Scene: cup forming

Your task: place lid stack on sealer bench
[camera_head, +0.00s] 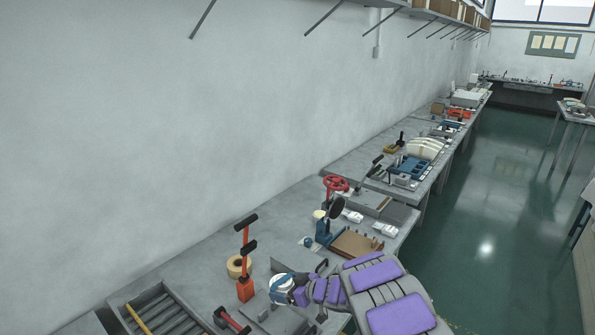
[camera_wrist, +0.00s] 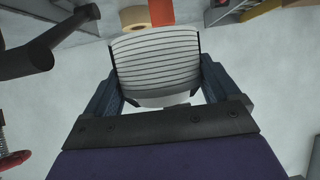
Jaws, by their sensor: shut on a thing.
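The lid stack (camera_head: 282,284) is a short white round pile near the front of the grey bench (camera_head: 192,276). In the wrist view the lid stack (camera_wrist: 157,62) shows many thin dark lines between white layers. My gripper (camera_head: 284,292) has its blue fingers on either side of the stack. In the wrist view my gripper (camera_wrist: 158,75) is shut on the stack, one finger along each side. Whether the stack's underside touches the bench or hangs just above it cannot be told.
An orange post with black handles (camera_head: 245,265) and a tape roll (camera_head: 239,266) stand close behind the stack. A roller tray (camera_head: 165,315) lies at lower left. A blue press (camera_head: 323,228) with a red handwheel (camera_head: 335,183) and a brown board (camera_head: 356,244) stand farther along. Green floor (camera_head: 480,220) lies right.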

